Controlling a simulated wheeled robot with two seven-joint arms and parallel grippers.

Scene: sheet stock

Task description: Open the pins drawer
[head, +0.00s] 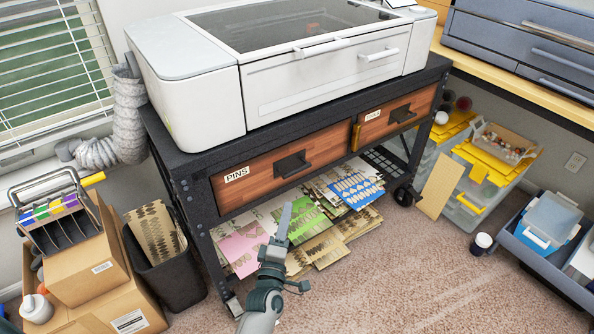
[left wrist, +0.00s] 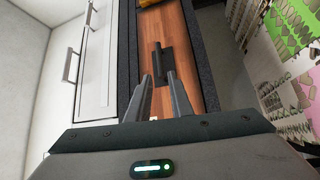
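The pins drawer (head: 258,185) is a wooden front with a white PINS label (head: 236,175) and a dark handle (head: 292,164). It sits shut in the black cart under the white machine. My left gripper (head: 284,220) is below and in front of the handle, apart from it. In the left wrist view the drawer front (left wrist: 190,45) and its handle (left wrist: 163,60) lie beyond the fingertips. There my left gripper (left wrist: 159,80) shows its two fingers apart with nothing between them. The label is mostly hidden in that view. My right gripper is out of view.
A second labelled drawer (head: 396,116) is to the right, also shut. Colourful sheets (head: 305,225) lie on the cart's lower shelf, below the drawers. A black bin (head: 165,260) and cardboard boxes (head: 90,280) stand at left. Carpet (head: 420,265) is clear at right front.

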